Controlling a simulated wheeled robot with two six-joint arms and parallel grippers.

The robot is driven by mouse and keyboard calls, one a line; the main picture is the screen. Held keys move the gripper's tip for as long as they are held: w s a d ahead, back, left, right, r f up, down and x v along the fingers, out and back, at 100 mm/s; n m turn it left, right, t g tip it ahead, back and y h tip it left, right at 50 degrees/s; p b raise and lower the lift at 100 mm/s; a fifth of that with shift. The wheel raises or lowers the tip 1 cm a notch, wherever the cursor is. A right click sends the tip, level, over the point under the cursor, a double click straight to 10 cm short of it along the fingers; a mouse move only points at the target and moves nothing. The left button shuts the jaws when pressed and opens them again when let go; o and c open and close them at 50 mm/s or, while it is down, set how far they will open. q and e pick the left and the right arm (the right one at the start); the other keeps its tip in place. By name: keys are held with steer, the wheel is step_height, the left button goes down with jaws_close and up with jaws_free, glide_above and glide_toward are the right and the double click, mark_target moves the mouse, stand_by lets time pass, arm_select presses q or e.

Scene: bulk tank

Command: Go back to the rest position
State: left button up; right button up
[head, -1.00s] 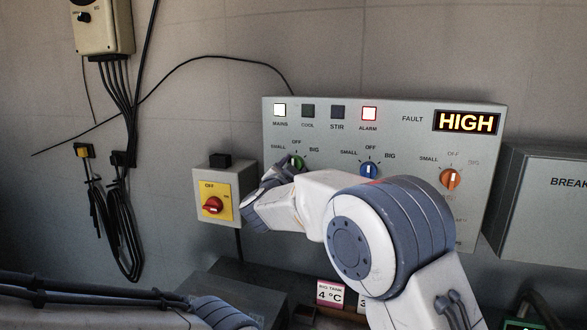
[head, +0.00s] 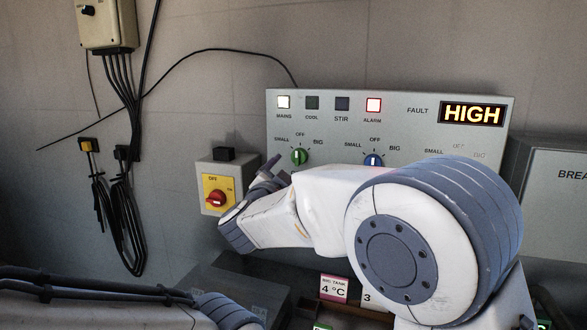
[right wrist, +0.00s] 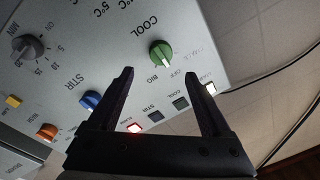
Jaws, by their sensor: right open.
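My right gripper (head: 266,178) is in front of the lower left of the grey control panel (head: 390,104), beside the red rotary switch. In the right wrist view its two fingers (right wrist: 166,88) are apart with nothing between them, and the panel lies beyond them. The green knob (head: 299,156) is clear of the fingers; it also shows in the right wrist view (right wrist: 160,54). The blue knob (head: 373,160) is just above my right arm. The orange knob is hidden behind that arm in the head view but shows in the right wrist view (right wrist: 47,131). My left arm lies at the lower left; its fingers are not visible.
A red switch on a yellow plate (head: 216,199) is on a grey box left of the panel. The MAINS (head: 284,102) and ALARM (head: 374,105) lamps are lit, and the display (head: 472,114) reads HIGH. Cables hang at left. A breaker box (head: 560,200) stands right.

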steer(key=shift+v, duration=0.95)
steer(key=s+d+f+n+g+y, duration=0.3)
steer(key=d+f+n+g, duration=0.15)
steer(key=f, duration=0.45)
steer(key=s+d+f+n+g+y, duration=0.25)
steer(key=d+f+n, duration=0.3)
steer(key=f, duration=0.35)
steer(key=s+d+f+g, duration=0.4)
steer(key=s+d+f, duration=0.15)
steer(key=s, duration=0.45)
steer(key=s+d+f+g, duration=0.4)
steer(key=s+d+f, duration=0.15)
steer(key=s, duration=0.35)
steer(key=s+a+r+n+g+p, duration=0.3)
steer(key=s+a+r+n+p, duration=0.5)
steer(key=s+a+r, duration=0.6)
steer(key=shift+s+r+p, duration=0.4)
steer(key=shift+r+p, duration=0.35)
steer(key=shift+p, duration=0.4)
